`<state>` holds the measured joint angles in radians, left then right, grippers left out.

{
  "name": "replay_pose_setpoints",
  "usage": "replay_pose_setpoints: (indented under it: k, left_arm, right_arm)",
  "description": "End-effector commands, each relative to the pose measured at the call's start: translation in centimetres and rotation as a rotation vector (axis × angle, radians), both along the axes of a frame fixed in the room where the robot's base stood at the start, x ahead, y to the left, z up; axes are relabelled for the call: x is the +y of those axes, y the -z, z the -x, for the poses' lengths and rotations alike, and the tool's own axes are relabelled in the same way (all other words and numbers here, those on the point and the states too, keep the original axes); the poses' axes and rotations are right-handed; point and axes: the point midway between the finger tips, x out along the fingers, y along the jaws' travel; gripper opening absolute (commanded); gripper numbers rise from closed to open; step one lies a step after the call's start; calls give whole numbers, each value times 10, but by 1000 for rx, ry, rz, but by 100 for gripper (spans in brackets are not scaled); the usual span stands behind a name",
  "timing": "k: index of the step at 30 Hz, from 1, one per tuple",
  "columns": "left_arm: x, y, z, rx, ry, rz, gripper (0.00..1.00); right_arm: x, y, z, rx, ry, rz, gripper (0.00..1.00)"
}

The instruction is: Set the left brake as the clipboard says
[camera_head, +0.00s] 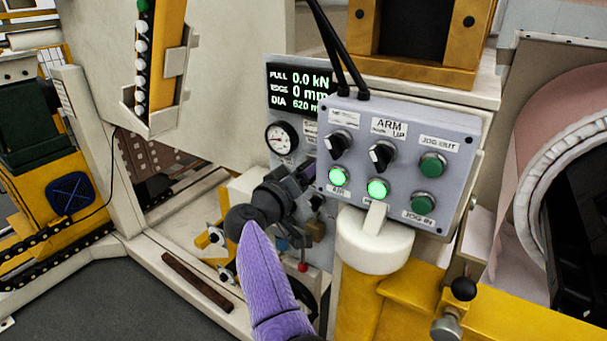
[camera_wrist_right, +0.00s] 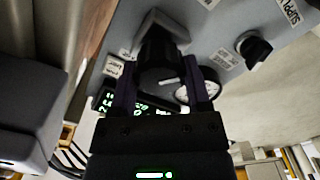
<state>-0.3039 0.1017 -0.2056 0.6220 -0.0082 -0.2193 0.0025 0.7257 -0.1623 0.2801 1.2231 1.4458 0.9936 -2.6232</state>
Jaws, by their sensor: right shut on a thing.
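My right gripper (camera_head: 303,177) reaches up to the grey brake panel below a round gauge (camera_head: 282,138). In the right wrist view my right gripper (camera_wrist_right: 163,88) has its purple fingers on both sides of a black knob (camera_wrist_right: 160,62), shut on it. The knob has a white pointer line; its label is too small to read. In the head view the gripper hides this knob. A second black knob (camera_wrist_right: 253,48) sits on the same panel. The display (camera_head: 297,91) reads pull 0.0 kN, edge 0 mm, dia 620. I cannot make out a clipboard. My left gripper is out of view.
A grey control box (camera_head: 398,160) with switches and green lit buttons stands just right of my gripper. Black cables (camera_head: 335,50) run up from it. A white round post (camera_head: 372,245) and a black ball-topped lever (camera_head: 463,289) stand lower right.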

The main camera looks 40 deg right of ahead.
Motion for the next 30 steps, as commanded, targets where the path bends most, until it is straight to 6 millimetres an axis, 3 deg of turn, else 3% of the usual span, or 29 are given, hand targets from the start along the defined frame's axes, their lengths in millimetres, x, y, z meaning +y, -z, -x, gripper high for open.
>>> replay_pose_setpoints:
  k: [11, 18, 30]
  left_arm:
    - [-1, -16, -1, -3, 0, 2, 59]
    - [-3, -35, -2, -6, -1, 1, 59]
    - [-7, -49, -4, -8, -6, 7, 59]
  right_arm:
    - [1, -2, 1, -81, -2, -38, 3]
    - [1, -2, 1, -241, -2, -106, 3]
    - [0, 0, 1, -480, -1, -204, 3]
